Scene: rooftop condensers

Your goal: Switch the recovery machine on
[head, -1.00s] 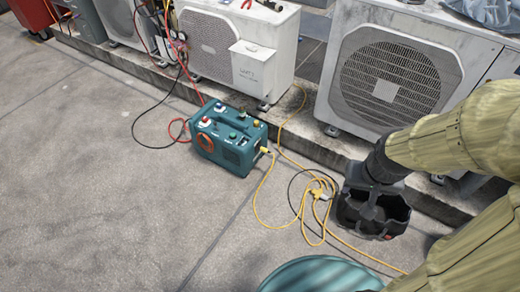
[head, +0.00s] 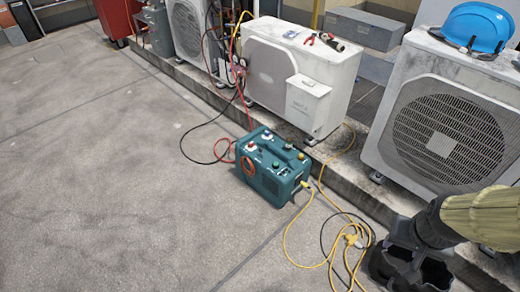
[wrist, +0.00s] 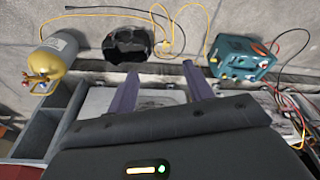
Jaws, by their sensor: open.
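The recovery machine (head: 270,168) is a teal box with a carry handle, standing upright on the concrete left of the yellow cord. Coloured knobs and caps sit on its top, and an orange-red loop hangs at its front. The position of its switch is too small to read. In the wrist view the machine (wrist: 240,60) is at the upper right, beyond and to the right of my fingers. My gripper (wrist: 160,72) is open and empty, apart from the machine. In the head view my yellow-sleeved arm enters at the lower right, and its fingers cannot be made out.
A condenser (head: 300,75) with pliers on top stands behind the machine; another (head: 440,125) carries a blue hard hat (head: 475,25). A yellow cord (head: 290,240) and hoses lie around the machine. A black open bag (wrist: 130,43) and a yellow-topped cylinder (wrist: 55,50) stand nearby. Concrete at left is clear.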

